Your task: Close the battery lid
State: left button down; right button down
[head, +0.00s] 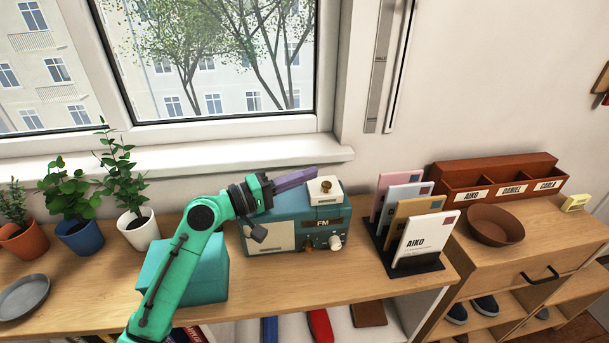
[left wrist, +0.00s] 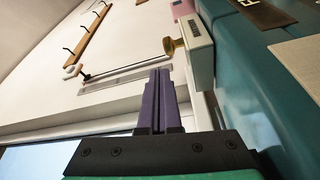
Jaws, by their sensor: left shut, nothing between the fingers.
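The radio (head: 283,243) is a teal box with a cream front panel, an "FM" plate and knobs, standing on the wooden counter. A cream lid (head: 316,200) with a brass knob (head: 326,185) is at the top right of the radio; I cannot tell how far open it is. My left gripper (head: 314,173) has purple fingers, shut and empty, above the radio's back edge, behind and beside the lid. In the left wrist view the shut fingers (left wrist: 158,72) point up beside the lid (left wrist: 199,52) and below its knob (left wrist: 173,45). My right gripper is not in view.
A teal box (head: 200,277) stands left of the radio, under my left arm. Potted plants (head: 137,228) and a grey dish (head: 25,297) are further left. A letter rack (head: 415,265) stands to the right, near a brown bowl (head: 495,225). The window sill (head: 230,158) runs behind.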

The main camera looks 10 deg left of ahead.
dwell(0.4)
pick_arm(q)
jog(key=shift+s+a+f, duration=0.15)
jog(key=shift+s+a, duration=0.05)
jog(key=shift+a, duration=0.1)
jog(key=b+v, duration=0.5)
jog(key=v, duration=0.8)
jog(key=shift+s+a, duration=0.1)
jog(key=shift+a, duration=0.05)
jog(key=shift+s+a, duration=0.15)
